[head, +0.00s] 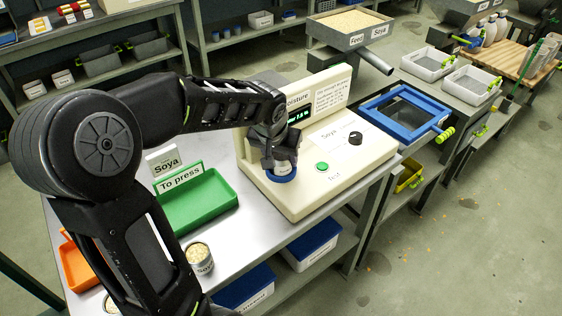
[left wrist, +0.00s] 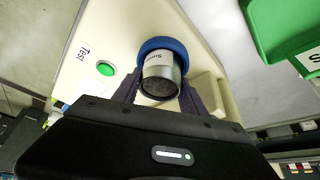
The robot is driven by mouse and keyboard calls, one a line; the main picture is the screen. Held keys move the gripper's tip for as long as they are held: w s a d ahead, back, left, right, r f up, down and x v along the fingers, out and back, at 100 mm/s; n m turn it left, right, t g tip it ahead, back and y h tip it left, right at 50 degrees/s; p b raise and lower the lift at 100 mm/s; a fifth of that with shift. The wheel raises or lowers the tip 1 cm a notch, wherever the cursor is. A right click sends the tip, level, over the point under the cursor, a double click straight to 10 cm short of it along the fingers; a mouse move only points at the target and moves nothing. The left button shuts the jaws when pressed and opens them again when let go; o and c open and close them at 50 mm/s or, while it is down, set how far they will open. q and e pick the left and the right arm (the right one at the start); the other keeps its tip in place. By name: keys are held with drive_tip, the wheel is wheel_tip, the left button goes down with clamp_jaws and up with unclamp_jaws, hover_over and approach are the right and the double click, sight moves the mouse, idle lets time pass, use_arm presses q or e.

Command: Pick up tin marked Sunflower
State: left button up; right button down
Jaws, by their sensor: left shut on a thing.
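The Sunflower tin (left wrist: 158,68) is a small metal can with a white label, partly readable in the left wrist view, and dark contents. It sits in the blue ring (left wrist: 165,43) of the cream moisture tester (head: 330,150). My left gripper (head: 281,160) is shut on the tin, with one finger on each side, pointing down into the ring. In the head view the gripper hides most of the tin (head: 283,169). A separate tin marked Soya (head: 201,259), holding pale grains, stands on the metal table. My right gripper is not in view.
A green tray (head: 205,205) marked To press lies left of the tester, with a Soya sign (head: 165,161) behind it. An orange tray (head: 76,268) is at the table's left. A blue-framed sieve (head: 404,112) stands right of the tester.

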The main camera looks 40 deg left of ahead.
use_arm(q)
drive_tip(key=shift+c, duration=0.8)
drive_tip(key=shift+r, duration=0.8)
drive_tip(key=s+d+b, duration=0.1)
drive_tip(key=s+d, duration=0.1)
drive_tip(key=s, duration=0.6)
drive_tip(key=s+d+b, duration=0.2)
drive_tip(key=s+d, duration=0.1)
drive_tip(key=s, duration=0.6)
drive_tip(key=shift+d, duration=0.15)
